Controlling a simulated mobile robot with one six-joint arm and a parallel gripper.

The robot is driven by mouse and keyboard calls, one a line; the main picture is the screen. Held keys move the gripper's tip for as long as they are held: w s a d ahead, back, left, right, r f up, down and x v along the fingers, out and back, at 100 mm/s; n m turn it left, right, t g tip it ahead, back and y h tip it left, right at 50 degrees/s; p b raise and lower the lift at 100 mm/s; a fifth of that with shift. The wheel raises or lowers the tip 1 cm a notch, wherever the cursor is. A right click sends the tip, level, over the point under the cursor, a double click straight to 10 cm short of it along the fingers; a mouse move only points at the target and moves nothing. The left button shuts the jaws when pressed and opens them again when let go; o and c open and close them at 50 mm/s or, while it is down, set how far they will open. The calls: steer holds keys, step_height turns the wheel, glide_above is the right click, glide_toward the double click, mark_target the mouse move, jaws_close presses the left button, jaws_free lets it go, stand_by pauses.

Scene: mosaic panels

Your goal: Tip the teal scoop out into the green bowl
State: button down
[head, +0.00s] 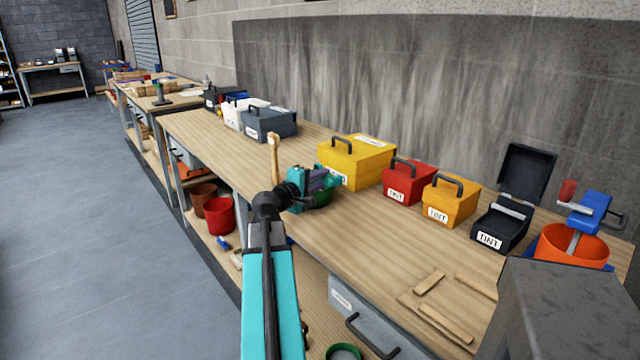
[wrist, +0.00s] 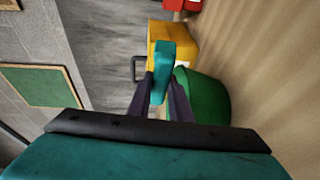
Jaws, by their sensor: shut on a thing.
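The teal scoop (head: 331,174) is held in my gripper (head: 319,182), just above the green bowl (head: 322,197) on the long wooden bench. In the wrist view my dark fingers close on the scoop's narrow teal part (wrist: 163,62). There the green bowl (wrist: 210,97) is right beside the fingers, partly hidden by them and by my wrist. In the head view my arm and gripper cover the bowl's left side. I cannot see the inside of the scoop or of the bowl, nor tell the scoop's exact tilt.
A yellow box (head: 356,160) stands close behind the bowl. Red (head: 408,182), orange (head: 450,200) and open black (head: 497,226) boxes follow to the right. An upright wooden handle (head: 273,160) is left of my gripper. Wood strips (head: 446,322) lie front right; the bench between is clear.

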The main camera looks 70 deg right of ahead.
steer(key=shift+a+f+n+g+h+b, duration=0.1)
steer(key=shift+f+n+g+h+b, duration=0.3)
steer(key=shift+b, duration=2.05)
steer(key=shift+f+t+h+b, duration=0.15)
steer(key=shift+h+b, duration=0.55)
steer(key=shift+b, duration=1.75)
steer(key=shift+a+f+h+b, duration=0.2)
steer(key=shift+h+b, duration=0.1)
steer(key=shift+b, duration=1.2)
steer(key=shift+s+d+r+p, duration=0.1)
steer(key=shift+r+p, duration=0.2)
steer(key=shift+p, duration=0.75)
steer(key=y+p, duration=0.1)
steer(key=p, duration=0.2)
steer(key=r+y+p, duration=0.1)
steer(key=p, duration=0.6)
steer(key=shift+d+r+m+y, duration=0.2)
steer(key=shift+r+m+y, duration=0.05)
steer(key=shift+m+y, duration=0.15)
steer(key=t+y+p, duration=0.1)
steer(key=p, duration=0.6)
steer(key=r+m+t+y+p, duration=0.1)
steer(key=y+p, duration=0.1)
steer(key=p, duration=0.4)
steer(key=s+d+r+t+y+p, duration=0.1)
steer(key=y+p, duration=0.1)
steer(key=p, duration=0.5)
steer(key=shift+m+p, duration=0.3)
steer(key=shift+p, duration=0.05)
